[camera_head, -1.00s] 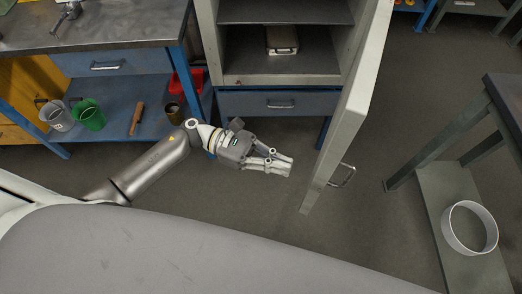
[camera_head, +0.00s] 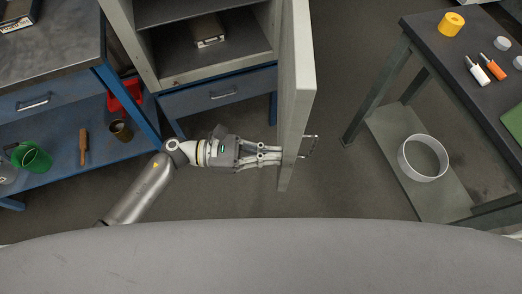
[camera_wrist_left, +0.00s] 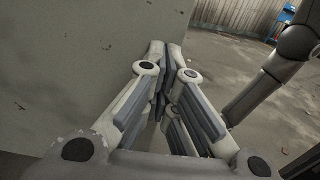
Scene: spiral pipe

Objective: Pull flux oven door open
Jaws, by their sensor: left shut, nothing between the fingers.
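The oven door (camera_head: 297,80) stands swung wide open from the light grey cabinet, edge toward me in the head view. Its handle (camera_head: 311,146) is on the far right face. My left gripper (camera_head: 279,155) is shut and empty, with its fingertips at the inner face of the door near its free end. In the left wrist view the closed fingers (camera_wrist_left: 165,60) lie close beside the pale door panel (camera_wrist_left: 75,60); I cannot tell whether they touch it. The open oven (camera_head: 165,50) shows its shelves, with a small metal box (camera_head: 207,30) inside. My right gripper is not in view.
A dark table (camera_head: 440,60) stands at right, with a white ring (camera_head: 422,158) on its lower shelf. Floor between door and right table is clear.

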